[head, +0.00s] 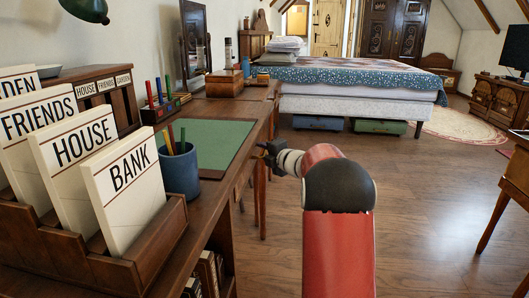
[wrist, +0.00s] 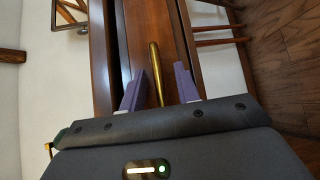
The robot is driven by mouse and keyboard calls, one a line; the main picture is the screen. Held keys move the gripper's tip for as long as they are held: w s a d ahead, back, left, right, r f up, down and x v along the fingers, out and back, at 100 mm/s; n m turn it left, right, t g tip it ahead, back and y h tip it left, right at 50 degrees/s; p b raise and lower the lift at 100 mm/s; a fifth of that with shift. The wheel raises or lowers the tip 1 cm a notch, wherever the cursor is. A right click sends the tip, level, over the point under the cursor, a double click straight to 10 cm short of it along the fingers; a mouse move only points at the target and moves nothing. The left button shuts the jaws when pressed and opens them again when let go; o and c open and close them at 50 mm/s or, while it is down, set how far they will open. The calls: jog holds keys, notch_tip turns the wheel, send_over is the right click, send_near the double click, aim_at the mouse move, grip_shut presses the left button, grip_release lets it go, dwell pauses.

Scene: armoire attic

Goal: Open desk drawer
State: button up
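The wooden desk (head: 222,107) runs along the left wall in the head view. My gripper (head: 264,152) is at the desk's right-hand front edge, beside the green mat, and its fingers are hard to make out there. In the wrist view my gripper (wrist: 160,80) is open, with one purple finger on each side of a brass handle (wrist: 155,62). Small gaps show between the handle and both fingers. The handle is on the brown drawer front (wrist: 168,25). The handle and drawer front are hidden in the head view.
On the desk are a green mat (head: 196,142), a blue pen cup (head: 180,172), a wooden card holder (head: 150,252) and a small wooden box (head: 224,83). A bed (head: 340,90) stands behind. The floor (head: 430,190) right of the desk is clear.

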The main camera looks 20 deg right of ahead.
jog(key=shift+w, duration=0.1)
grip_shut()
dwell(0.3)
jog(key=s+d+p, duration=0.1)
jog(key=s+d, duration=0.6)
jog(key=d, duration=0.4)
jog(key=s+d+p, duration=0.1)
jog(key=s+d, duration=0.7)
jog(key=d, duration=0.4)
jog(key=shift+s+p, duration=0.25)
jog(key=shift+p, duration=0.05)
jog(key=shift+a, duration=0.1)
grip_release()
